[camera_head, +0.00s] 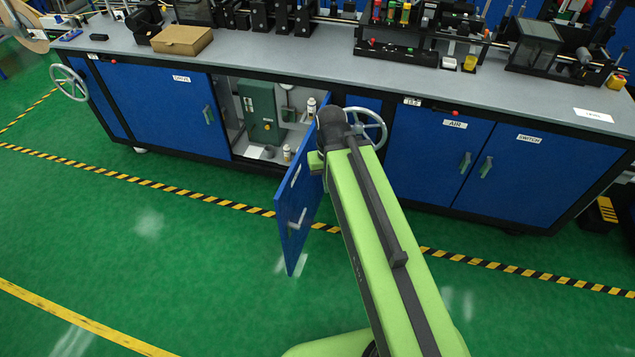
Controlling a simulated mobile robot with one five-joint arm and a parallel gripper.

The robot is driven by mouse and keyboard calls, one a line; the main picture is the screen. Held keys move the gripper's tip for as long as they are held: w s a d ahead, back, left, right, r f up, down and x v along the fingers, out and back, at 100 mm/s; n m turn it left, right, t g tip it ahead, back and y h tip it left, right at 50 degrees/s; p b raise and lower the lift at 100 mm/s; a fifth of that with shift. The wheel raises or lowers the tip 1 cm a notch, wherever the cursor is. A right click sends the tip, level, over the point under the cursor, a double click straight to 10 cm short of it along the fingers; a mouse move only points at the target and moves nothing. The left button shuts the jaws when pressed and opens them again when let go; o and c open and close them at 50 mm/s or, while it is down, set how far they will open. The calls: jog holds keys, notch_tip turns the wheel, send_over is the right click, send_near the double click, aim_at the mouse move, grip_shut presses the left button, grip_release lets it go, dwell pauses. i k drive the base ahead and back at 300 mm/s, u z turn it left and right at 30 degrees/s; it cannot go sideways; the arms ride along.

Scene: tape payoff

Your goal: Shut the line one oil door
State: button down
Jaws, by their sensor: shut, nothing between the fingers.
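The blue oil door (291,228) stands wide open, swung out from the cabinet front over the floor. A pale handle (297,222) and a small label show on its left-facing side. The open compartment (237,135) behind it holds a green box and small bottles. My green arm reaches up from the bottom and covers the right side of the door and its hinge area. A small green part of my arm shows by the door's upper edge; whether it touches the door I cannot tell. My gripper is hidden behind the arm.
The blue cabinet doors on both sides, marked AIR (440,155) and SWITCH on the right, are shut. Handwheels (69,83) stick out at the left end and beside my arm. The worktop (300,55) carries machines and a cardboard box (182,40). The green floor in front is clear.

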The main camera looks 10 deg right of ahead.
aim_at(298, 190)
jog(key=z, duration=0.3)
jog(key=i, duration=0.95)
jog(key=z, duration=0.15)
jog(key=k, duration=1.8)
jog(key=u, duration=1.4)
jog(key=i, duration=1)
